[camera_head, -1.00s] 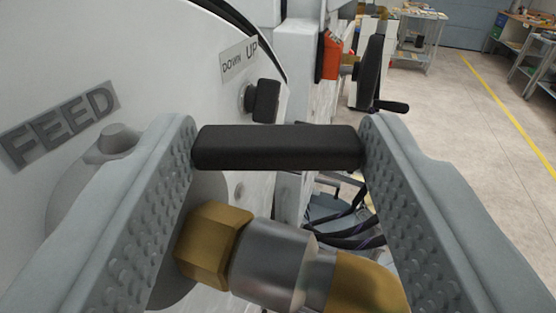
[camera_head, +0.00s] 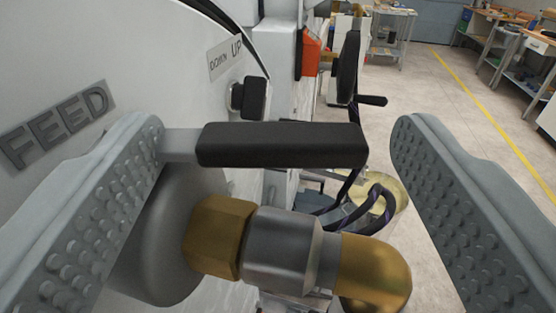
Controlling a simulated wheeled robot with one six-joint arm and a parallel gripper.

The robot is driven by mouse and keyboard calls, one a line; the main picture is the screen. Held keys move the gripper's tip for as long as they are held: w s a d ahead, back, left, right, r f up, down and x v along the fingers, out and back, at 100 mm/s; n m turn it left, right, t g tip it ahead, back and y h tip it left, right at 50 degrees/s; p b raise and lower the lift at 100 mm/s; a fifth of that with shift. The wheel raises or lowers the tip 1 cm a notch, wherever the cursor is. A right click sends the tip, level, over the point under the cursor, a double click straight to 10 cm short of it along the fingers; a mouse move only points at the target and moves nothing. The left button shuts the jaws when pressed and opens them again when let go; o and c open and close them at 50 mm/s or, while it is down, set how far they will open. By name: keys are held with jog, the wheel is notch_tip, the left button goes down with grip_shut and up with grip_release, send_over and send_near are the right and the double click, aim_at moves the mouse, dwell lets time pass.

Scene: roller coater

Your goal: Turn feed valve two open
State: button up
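The feed valve has a black bar handle (camera_head: 283,145) lying level across the middle of the view, on a grey metal stem (camera_head: 180,145). Below it are a brass hex nut (camera_head: 216,236), a steel coupling (camera_head: 282,250) and a brass elbow (camera_head: 372,268). A FEED label (camera_head: 56,127) is on the white panel at left. My gripper (camera_head: 278,140) is open, with one finger on each side of the handle. The left finger overlaps the stem side in the picture; the right finger stands clear of the handle's right end. Whether the left finger touches is unclear. No number shows on the valve.
A black knob (camera_head: 249,98) under a DOWN UP label (camera_head: 226,60) sits on the white panel (camera_head: 110,50). A black handwheel (camera_head: 348,68) and an orange part (camera_head: 309,52) are beyond. Dark cables (camera_head: 350,205) hang behind the valve. Open floor lies at right.

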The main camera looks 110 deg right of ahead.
jog(key=v, duration=0.7)
jog(key=shift+a, duration=0.25)
